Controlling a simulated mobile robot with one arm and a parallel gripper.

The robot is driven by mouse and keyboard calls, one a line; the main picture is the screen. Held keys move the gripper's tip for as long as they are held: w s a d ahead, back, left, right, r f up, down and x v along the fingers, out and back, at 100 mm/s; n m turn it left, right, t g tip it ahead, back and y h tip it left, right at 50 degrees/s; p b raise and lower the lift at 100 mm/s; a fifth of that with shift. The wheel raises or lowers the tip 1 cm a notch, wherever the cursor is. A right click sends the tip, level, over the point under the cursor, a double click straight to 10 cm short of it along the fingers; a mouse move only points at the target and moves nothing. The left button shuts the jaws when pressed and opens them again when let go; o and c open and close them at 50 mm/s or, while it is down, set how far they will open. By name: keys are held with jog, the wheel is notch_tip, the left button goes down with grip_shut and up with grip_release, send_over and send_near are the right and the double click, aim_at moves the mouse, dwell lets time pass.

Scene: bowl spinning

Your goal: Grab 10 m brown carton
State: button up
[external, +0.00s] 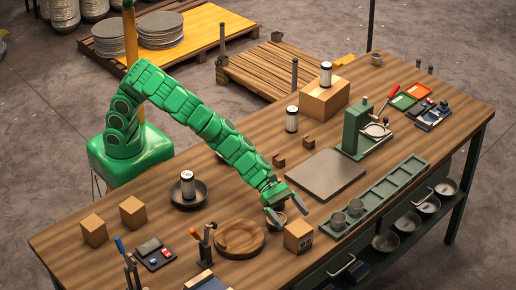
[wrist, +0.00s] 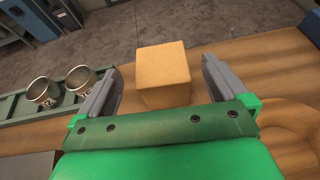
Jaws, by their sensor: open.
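A small brown carton (external: 298,237) with dark markings on one side stands near the table's front edge. The markings are too small to read. In the wrist view the carton (wrist: 163,68) appears ahead of and between the two grey fingers, and its markings do not show. My gripper (external: 288,211) is open and empty, just above and behind the carton in the external view. In the wrist view my gripper (wrist: 163,75) has a finger on each side of the carton, with gaps visible.
A round wooden dish (external: 238,252) lies left of the carton. Metal cups (external: 338,221) sit in a green tray (external: 400,172) to its right. Two plain cartons (external: 94,231) (external: 132,212) stand at the left. A larger box (external: 310,105) bears a can.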

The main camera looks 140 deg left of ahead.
aim_at(299, 227)
jog(key=shift+f+x, duration=0.3)
jog(key=shift+x, duration=2.2)
jog(key=c, duration=1.2)
notch_tip(299, 227, up, 3)
jog(key=shift+a+r, duration=0.1)
jog(key=shift+r, duration=0.1)
jog(key=s+d+r, duration=0.2)
jog(key=s+r, duration=0.7)
jog(key=s, duration=0.5)
jog(key=shift+r, duration=0.3)
